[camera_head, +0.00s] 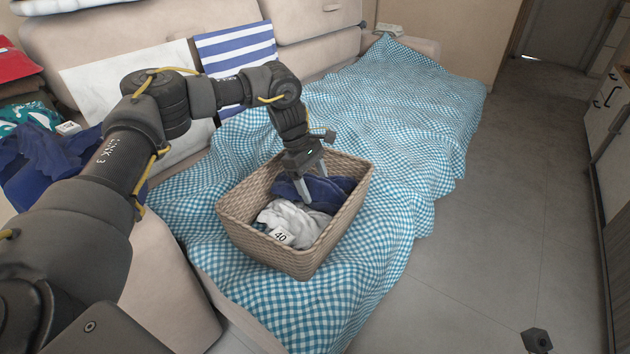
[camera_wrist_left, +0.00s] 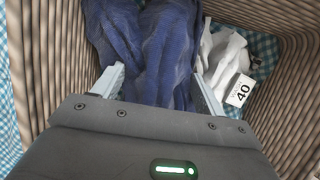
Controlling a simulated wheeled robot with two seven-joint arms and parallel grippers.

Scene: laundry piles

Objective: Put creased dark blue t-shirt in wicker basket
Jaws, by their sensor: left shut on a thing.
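The wicker basket (camera_head: 235,215) stands on the checked cover of the sofa, and its woven wall (camera_wrist_left: 290,110) also shows in the left wrist view. My left gripper (camera_head: 312,184) points down inside the basket, shut on the dark blue t-shirt (camera_head: 333,193). In the left wrist view the crumpled t-shirt (camera_wrist_left: 165,50) lies between the two fingers of the gripper (camera_wrist_left: 160,88). The t-shirt is within the basket walls at its far side. Whether it rests on the bottom is hidden. My right gripper's fingers do not show.
White cloth (camera_head: 292,220) with a tag marked 40 lies in the near part of the basket. A blue-and-white checked cover (camera_head: 400,120) spreads around it. A striped cloth (camera_head: 237,50) hangs on the sofa back. Blue clothes (camera_head: 45,160) lie at left.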

